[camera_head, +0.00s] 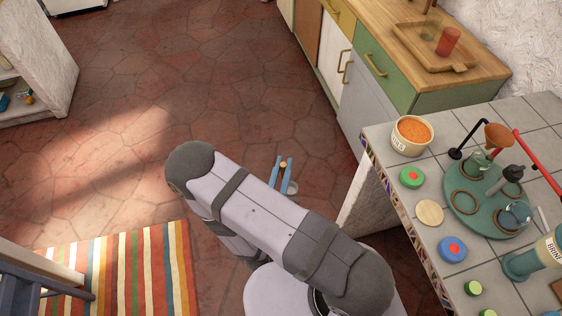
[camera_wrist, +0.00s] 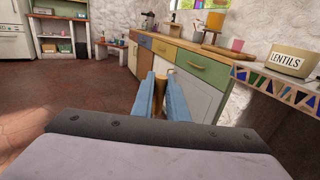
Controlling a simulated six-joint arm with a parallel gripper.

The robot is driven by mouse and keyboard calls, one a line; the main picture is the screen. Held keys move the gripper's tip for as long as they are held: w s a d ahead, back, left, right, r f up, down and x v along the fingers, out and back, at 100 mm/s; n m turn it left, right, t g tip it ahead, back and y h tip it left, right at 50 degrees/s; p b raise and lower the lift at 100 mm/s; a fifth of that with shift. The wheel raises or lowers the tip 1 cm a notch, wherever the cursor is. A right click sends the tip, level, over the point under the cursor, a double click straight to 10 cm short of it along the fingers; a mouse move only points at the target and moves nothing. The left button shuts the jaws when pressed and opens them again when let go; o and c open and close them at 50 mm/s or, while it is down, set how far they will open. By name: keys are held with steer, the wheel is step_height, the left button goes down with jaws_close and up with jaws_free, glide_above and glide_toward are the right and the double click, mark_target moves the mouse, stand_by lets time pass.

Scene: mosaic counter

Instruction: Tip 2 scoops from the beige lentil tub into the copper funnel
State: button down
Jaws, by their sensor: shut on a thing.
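The beige lentil tub (camera_head: 407,148) holds orange lentils and stands at the counter's left corner. In the wrist view the tub (camera_wrist: 292,66) is at the right edge, its label reading LENTILS. The copper funnel (camera_head: 497,134) is behind and right of the tub, over a clear glass flask (camera_head: 478,161). My gripper (camera_head: 283,162) is out over the floor, left of the counter and well apart from the tub. Its blue fingers (camera_wrist: 161,88) are shut on the wooden handle of a scoop (camera_head: 283,172). The scoop's grey bowl (camera_head: 292,187) is partly hidden; its contents cannot be told.
A green round tray (camera_head: 463,207) bears the flask and other glassware. A red rod (camera_head: 537,155) and a black bent piece (camera_head: 467,140) flank the funnel. Coloured discs (camera_head: 411,177) lie along the counter's front. The floor around my gripper is clear.

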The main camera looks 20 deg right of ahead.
steer(key=w+d+r+m+g+h+p, duration=0.2)
steer(key=d+r+m+g+h+p, duration=0.15)
steer(key=d+r, duration=0.5)
steer(key=w+d+r+m+g+h+p, duration=0.2)
steer(key=d+r+m+g+h+p, duration=0.25)
steer(key=d, duration=0.65)
steer(key=s+d+r+m+g+p, duration=0.1)
steer(key=s+d+r+g+p, duration=0.1)
steer(key=d+r, duration=0.4)
steer(key=s+d+r+m+g+h+p, duration=0.1)
steer(key=s+d+r+m+g+p, duration=0.1)
steer(key=d+r, duration=0.5)
steer(key=s+d+g+p, duration=0.1)
steer(key=d, duration=0.2)
steer(key=shift+d+h, duration=0.3)
steer(key=shift+w+f, duration=0.1)
steer(key=shift+f, duration=0.05)
step_height(320, 180, down, 8)
steer(key=b, duration=0.6)
steer(key=shift+f+b, duration=0.2)
steer(key=shift+b, duration=0.2)
steer(key=shift+r, duration=0.1)
